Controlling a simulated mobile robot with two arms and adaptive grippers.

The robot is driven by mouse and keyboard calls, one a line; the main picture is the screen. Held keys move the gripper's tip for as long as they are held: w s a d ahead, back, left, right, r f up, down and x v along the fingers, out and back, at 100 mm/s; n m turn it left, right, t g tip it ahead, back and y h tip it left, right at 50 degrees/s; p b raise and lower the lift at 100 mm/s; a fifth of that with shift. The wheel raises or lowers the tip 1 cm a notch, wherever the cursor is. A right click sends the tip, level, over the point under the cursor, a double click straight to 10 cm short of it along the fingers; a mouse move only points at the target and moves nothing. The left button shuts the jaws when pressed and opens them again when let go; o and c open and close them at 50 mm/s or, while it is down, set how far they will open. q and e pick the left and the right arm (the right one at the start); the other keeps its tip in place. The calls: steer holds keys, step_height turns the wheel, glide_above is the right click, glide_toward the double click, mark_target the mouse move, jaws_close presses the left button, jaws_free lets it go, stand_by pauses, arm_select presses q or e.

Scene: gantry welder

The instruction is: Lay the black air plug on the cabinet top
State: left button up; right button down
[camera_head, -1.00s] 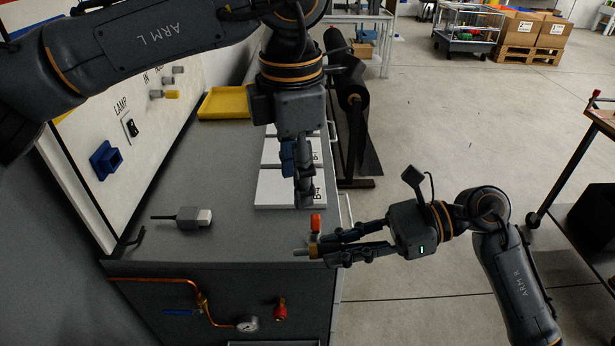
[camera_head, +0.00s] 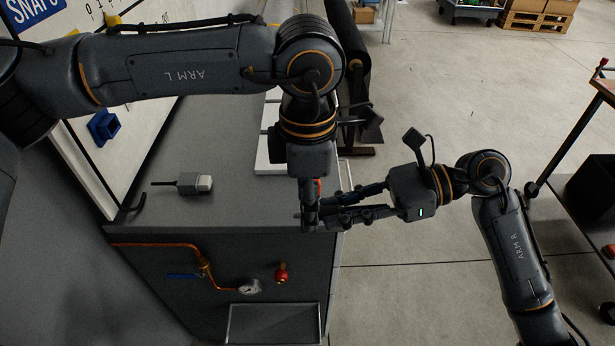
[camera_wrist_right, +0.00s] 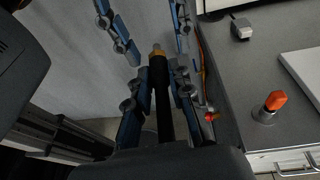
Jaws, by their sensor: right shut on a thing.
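In the right wrist view the black air plug (camera_wrist_right: 159,76), a dark rod with a brass collar and metal tip, lies between the fingers of my right gripper (camera_wrist_right: 162,90). My right gripper (camera_head: 328,213) is shut on it near the cabinet's front right corner. My left gripper (camera_head: 309,218) points down there and hides most of the plug in the head view. In the wrist view the left gripper's fingers (camera_wrist_right: 150,30) are spread apart, around the plug's tip end. Whether they touch it I cannot tell. The grey cabinet top (camera_head: 240,207) is beside and behind the grippers.
A grey connector with a cable (camera_head: 195,183) lies on the cabinet top. An orange-capped fitting (camera_wrist_right: 275,101) stands near its edge, by white plates (camera_wrist_right: 305,68). The front carries a copper pipe, a gauge (camera_head: 249,287) and a red fitting (camera_head: 281,272).

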arm_select(q)
steer(key=shift+f, duration=0.5)
jaws_close()
arm_select(e)
steer(key=c, duration=1.1)
jaws_free()
